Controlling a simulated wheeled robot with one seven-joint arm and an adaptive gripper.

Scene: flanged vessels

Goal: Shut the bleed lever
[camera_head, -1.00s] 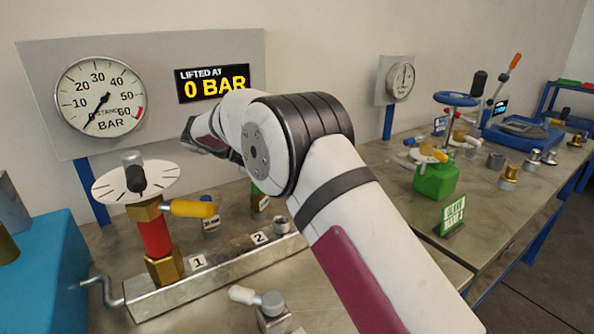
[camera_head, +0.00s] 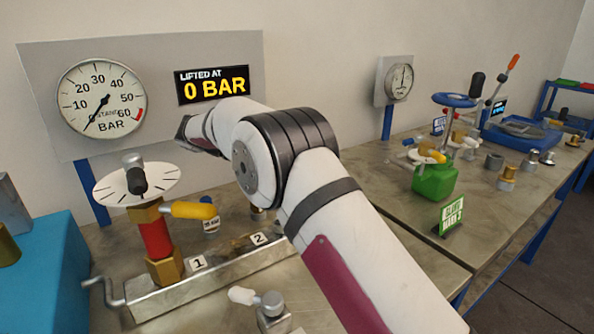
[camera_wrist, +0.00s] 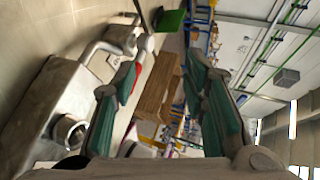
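A lever with a white handle (camera_head: 243,295) sits on a small grey valve block (camera_head: 272,313) at the front of the bench in the head view. A lever with a yellow handle (camera_head: 190,210) sticks out right from the brass and red valve (camera_head: 155,236) on the left. Neither is labelled, so I cannot tell which is the bleed lever. My gripper (camera_wrist: 165,60) shows its two teal-padded fingers apart with nothing between them in the wrist view. In the head view it is near the wall, above and behind both levers, mostly hidden by my arm.
The pressure gauge (camera_head: 101,99) points near zero and the display (camera_head: 212,85) reads 0 BAR. A green vessel (camera_head: 435,178) stands right. My arm crosses the bench's middle.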

